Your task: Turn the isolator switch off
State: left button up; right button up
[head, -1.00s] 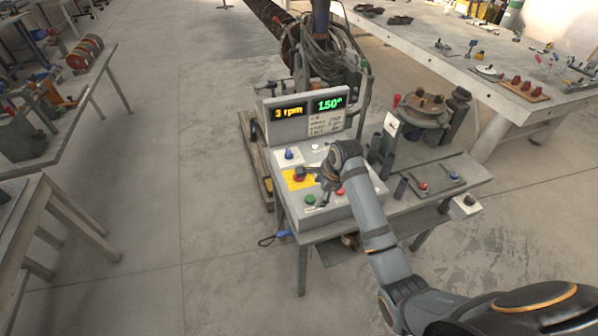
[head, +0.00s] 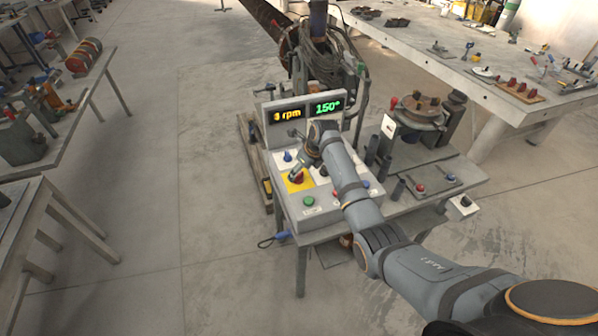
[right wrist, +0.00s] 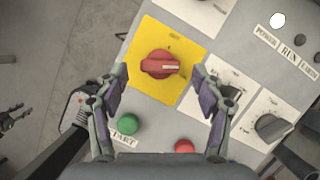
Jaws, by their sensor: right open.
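The isolator switch is a red rotary knob (right wrist: 160,64) on a yellow plate (right wrist: 188,38), with a pale mark on the knob's right side in the right wrist view. In the head view the knob (head: 297,178) sits at the left of the grey control box (head: 325,206). My right gripper (right wrist: 160,73) is open, with one finger on each side of the knob in the picture. I see no finger touching it.
A green button (right wrist: 127,124) and a red button (right wrist: 184,147) lie below the knob. A dark grey selector (right wrist: 270,128) is to the right. Behind the box stands a display panel (head: 306,111) reading rpm and 150°. A blue knob (head: 287,156) is near the plate.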

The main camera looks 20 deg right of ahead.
jog(key=shift+x, duration=0.95)
jog(key=c, duration=1.1)
jog(key=shift+c, duration=0.2)
